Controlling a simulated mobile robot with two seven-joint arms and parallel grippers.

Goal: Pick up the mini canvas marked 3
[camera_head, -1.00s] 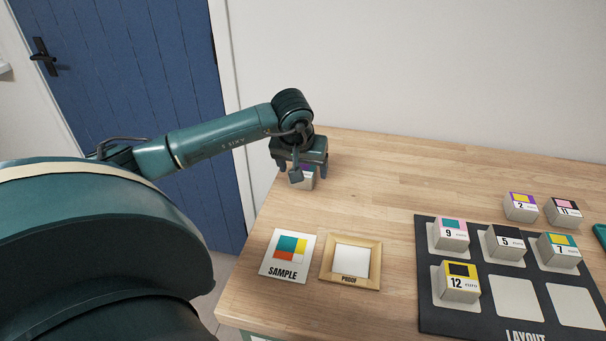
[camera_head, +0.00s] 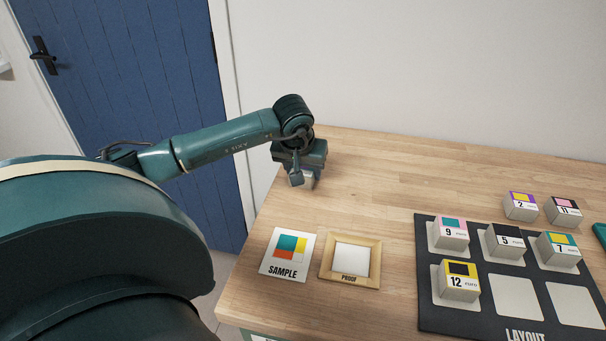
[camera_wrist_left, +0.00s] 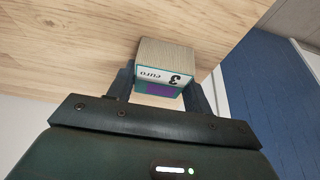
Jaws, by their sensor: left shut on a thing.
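The mini canvas marked 3 (camera_wrist_left: 166,65) is a small pale block with a white label reading "3 euro" and a teal and purple face. My left gripper (camera_wrist_left: 160,85) is shut on it, one finger on each side, in the left wrist view. In the head view my left gripper (camera_head: 300,170) is at the far left of the wooden table, and it hides most of the canvas (camera_head: 302,180). I cannot tell whether the canvas touches the table. My right gripper is in neither view.
The sample card (camera_head: 287,253) and the proof frame (camera_head: 377,263) lie in front of the gripper. A dark layout board (camera_head: 463,322) at the right bears several canvases. Canvases 2 (camera_head: 521,207) and 11 (camera_head: 562,211) stand behind it. The middle of the table is clear.

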